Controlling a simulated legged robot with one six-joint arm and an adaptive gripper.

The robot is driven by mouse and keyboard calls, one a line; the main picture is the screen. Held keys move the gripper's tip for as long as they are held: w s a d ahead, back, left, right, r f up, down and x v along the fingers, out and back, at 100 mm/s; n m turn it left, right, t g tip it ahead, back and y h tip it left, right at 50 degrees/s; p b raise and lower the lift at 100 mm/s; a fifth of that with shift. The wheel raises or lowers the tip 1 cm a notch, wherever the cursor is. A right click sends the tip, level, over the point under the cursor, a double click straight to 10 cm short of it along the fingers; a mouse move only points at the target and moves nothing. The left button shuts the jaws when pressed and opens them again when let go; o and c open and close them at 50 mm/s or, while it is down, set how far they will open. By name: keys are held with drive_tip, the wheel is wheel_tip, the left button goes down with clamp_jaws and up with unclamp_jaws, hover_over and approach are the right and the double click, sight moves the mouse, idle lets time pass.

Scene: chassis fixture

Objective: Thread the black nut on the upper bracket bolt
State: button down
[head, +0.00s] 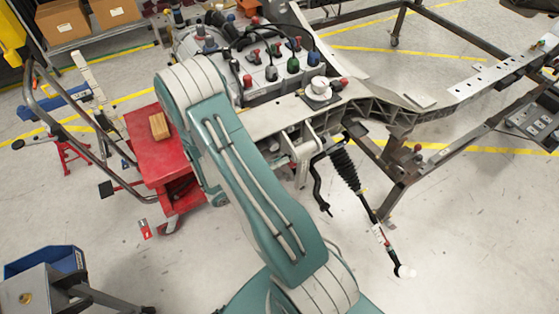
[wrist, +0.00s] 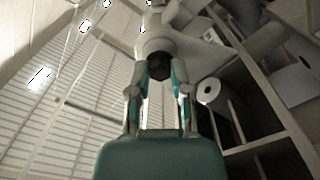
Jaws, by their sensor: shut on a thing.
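In the wrist view, my gripper (wrist: 157,78) is shut on the dark, black nut (wrist: 157,66), which sits between the two teal-edged fingertips. A pale rounded metal part (wrist: 154,42) lies just past the nut. I cannot tell whether the nut touches it or sits on a bolt. In the head view, my teal and white arm hides the gripper and the nut. A grey bracket (head: 303,152) hangs from the chassis frame, just right of my arm. I cannot make out the upper bracket bolt in either view.
The chassis frame (head: 268,117) runs across the head view, with the engine's levers and caps behind it. A black bellows rod (head: 344,167) hangs at its right. A red cart (head: 157,160) stands left of my arm. A blue bin (head: 43,262) is at lower left.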

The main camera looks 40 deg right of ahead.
drive_tip(key=m, duration=0.3)
drive_tip(key=shift+c, duration=2.3)
unclamp_jaws()
drive_tip(key=shift+v, duration=1)
